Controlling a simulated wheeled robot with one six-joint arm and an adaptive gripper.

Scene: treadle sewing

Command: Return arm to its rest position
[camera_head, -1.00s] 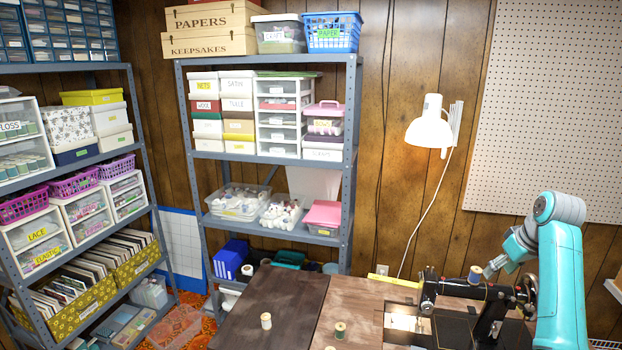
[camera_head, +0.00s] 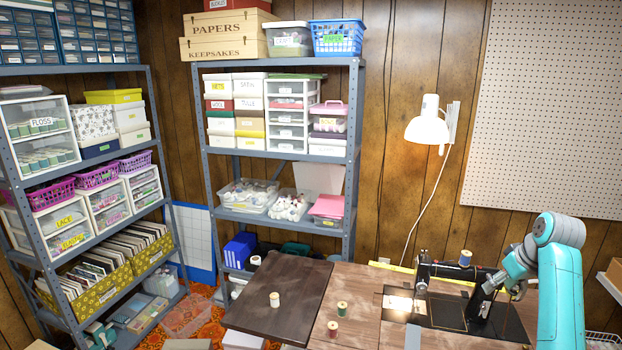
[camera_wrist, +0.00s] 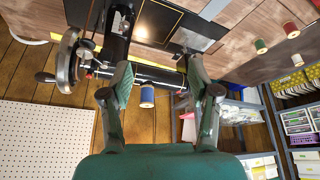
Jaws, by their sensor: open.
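My arm stands at the right in the head view, with my gripper (camera_head: 496,280) low beside the sewing machine's right end. The wrist view shows my gripper (camera_wrist: 161,72) with its two fingers spread and nothing held between them. The black sewing machine (camera_head: 443,271) stands on the wooden table, and it also shows in the wrist view (camera_wrist: 158,74). A blue spool (camera_head: 465,258) stands on top of the machine. In the wrist view the blue spool (camera_wrist: 147,97) shows beyond the gap between the fingers, apart from them.
A white spool (camera_head: 275,299) stands on the dark table leaf (camera_head: 262,318). A green spool (camera_head: 342,309) and a red spool (camera_head: 333,328) stand nearby. A lamp (camera_head: 428,128) and a pegboard (camera_head: 545,110) are on the wall. Loaded shelves (camera_head: 355,160) stand behind and left.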

